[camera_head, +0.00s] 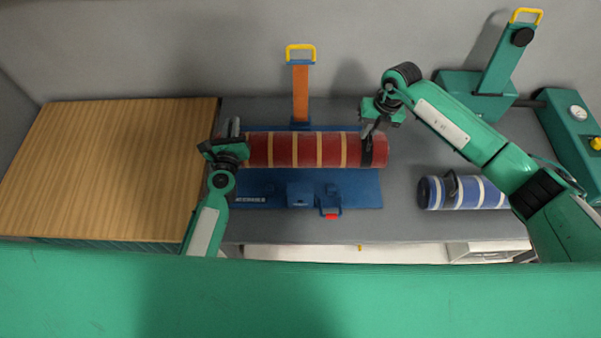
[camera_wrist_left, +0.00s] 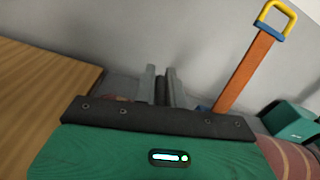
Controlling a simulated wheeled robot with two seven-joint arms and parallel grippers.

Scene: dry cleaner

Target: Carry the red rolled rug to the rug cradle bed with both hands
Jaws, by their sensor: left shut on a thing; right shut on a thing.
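The red rolled rug (camera_head: 281,150) with tan stripes lies level, left to right, over the blue rug cradle bed (camera_head: 265,190). I cannot tell whether it touches the bed. My left gripper (camera_head: 233,128) is at the rug's left end, shut on a dark part of it. In the left wrist view its two grey fingers (camera_wrist_left: 161,88) close around something dark, and part of the rug (camera_wrist_left: 292,156) shows at lower right. My right gripper (camera_head: 370,128) is shut at the dark band near the rug's right end.
An orange post (camera_head: 300,92) with a yellow handle stands behind the bed. A blue rolled rug (camera_head: 465,192) lies on the grey table to the right. A wooden top (camera_head: 110,150) is at left. Green equipment (camera_head: 495,82) stands at back right.

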